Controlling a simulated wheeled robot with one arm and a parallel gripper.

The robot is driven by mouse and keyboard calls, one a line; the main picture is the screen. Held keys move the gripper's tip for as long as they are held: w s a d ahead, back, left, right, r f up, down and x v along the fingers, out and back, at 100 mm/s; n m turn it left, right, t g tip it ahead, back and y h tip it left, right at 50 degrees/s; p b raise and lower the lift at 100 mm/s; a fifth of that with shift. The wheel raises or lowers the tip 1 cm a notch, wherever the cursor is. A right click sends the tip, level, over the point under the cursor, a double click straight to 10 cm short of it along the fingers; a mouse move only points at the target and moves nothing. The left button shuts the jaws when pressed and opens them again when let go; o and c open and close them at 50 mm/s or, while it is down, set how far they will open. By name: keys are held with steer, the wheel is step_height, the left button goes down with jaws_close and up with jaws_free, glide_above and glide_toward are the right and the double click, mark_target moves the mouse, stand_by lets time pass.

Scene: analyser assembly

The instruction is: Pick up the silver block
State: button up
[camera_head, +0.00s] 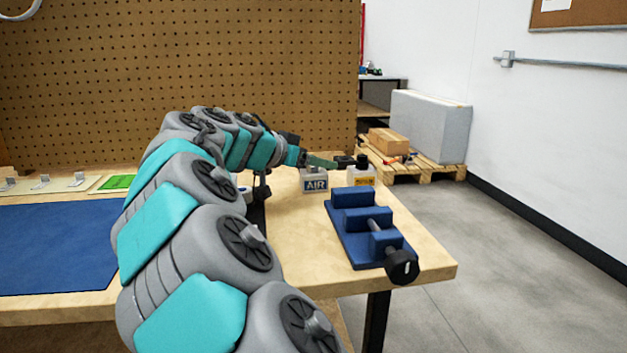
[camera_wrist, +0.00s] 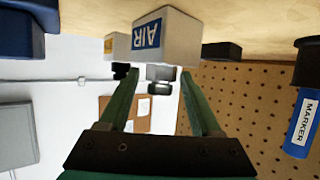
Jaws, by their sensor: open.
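A pale silver-grey block with a blue AIR label (camera_head: 315,184) stands on the table just below my gripper (camera_head: 320,162). In the wrist view, which is upside down, the block (camera_wrist: 180,40) lies beyond the fingertips. A small grey piece (camera_wrist: 161,73) with a darker end shows at its top, between the fingers in the picture. I cannot tell whether this piece belongs to the block. My gripper (camera_wrist: 159,76) is open, with its two green fingers apart and neither visibly touching the block.
A bottle with a yellow label and black cap (camera_head: 361,173) stands close beside the block. A blue vise (camera_head: 350,233) sits in front. A pegboard (camera_head: 270,70) rises behind. A blue mat (camera_head: 50,245) covers the left. A marker holder (camera_wrist: 303,115) shows in the wrist view.

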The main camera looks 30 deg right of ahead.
steer(key=shift+x, duration=1.15)
steer(key=shift+c, duration=0.4)
jaws_close()
